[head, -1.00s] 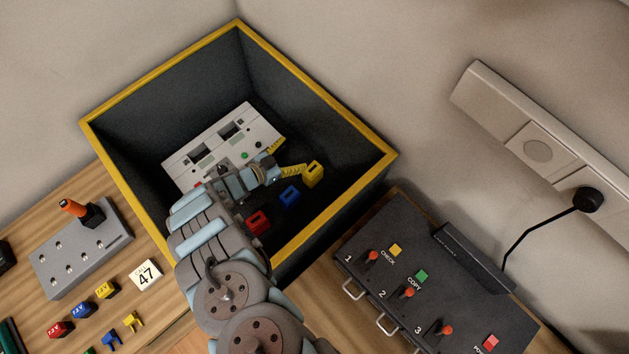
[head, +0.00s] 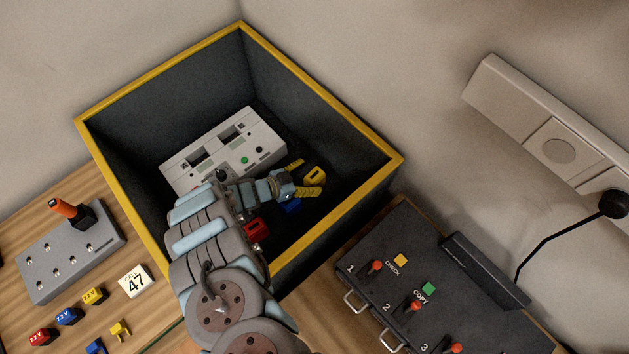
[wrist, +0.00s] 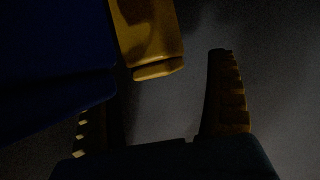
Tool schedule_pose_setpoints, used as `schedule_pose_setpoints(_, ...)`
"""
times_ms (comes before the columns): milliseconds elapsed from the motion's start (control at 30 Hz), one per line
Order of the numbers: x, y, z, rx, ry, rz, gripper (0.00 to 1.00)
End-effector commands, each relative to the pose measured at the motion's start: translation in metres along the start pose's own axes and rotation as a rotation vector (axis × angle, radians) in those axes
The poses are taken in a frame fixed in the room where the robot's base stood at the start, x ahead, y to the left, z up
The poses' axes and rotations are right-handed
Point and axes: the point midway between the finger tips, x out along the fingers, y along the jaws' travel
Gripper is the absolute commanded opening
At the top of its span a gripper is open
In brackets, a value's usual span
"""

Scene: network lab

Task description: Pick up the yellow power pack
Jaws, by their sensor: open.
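The yellow power pack (head: 316,177) lies on the floor of the dark, yellow-rimmed box (head: 330,113). My gripper (head: 311,176) is inside the box, its yellow ribbed fingers spread apart, with the pack between or just beyond their tips. In the wrist view the yellow pack (wrist: 150,35) is at the top, left of the right finger and apart from it. A dark blue pack (wrist: 55,50) fills the upper left and hides part of the left finger. I cannot tell whether either finger touches a pack.
In the head view the blue pack (head: 290,206) is partly under my gripper and a red pack (head: 256,230) lies beside my arm. A white device (head: 225,148) stands in the box. A black switch panel (head: 420,285) is outside, right of the box.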

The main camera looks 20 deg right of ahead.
Motion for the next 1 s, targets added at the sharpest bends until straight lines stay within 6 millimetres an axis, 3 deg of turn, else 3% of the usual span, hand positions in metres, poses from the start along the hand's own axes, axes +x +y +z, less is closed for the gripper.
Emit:
schedule_pose_setpoints(133,0.019,0.000,0.001,0.002,0.000,-0.001,0.88)
schedule_pose_setpoints(400,0.021,-0.001,0.000,0.001,0.000,-0.002,0.86)
schedule_pose_setpoints(600,0.021,-0.001,0.000,0.001,0.000,-0.001,0.29)
schedule_pose_setpoints(700,0.021,-0.001,0.000,0.001,0.000,-0.001,0.07)
schedule_pose_setpoints(1000,0.021,-0.001,0.000,0.001,0.000,-0.002,0.06)
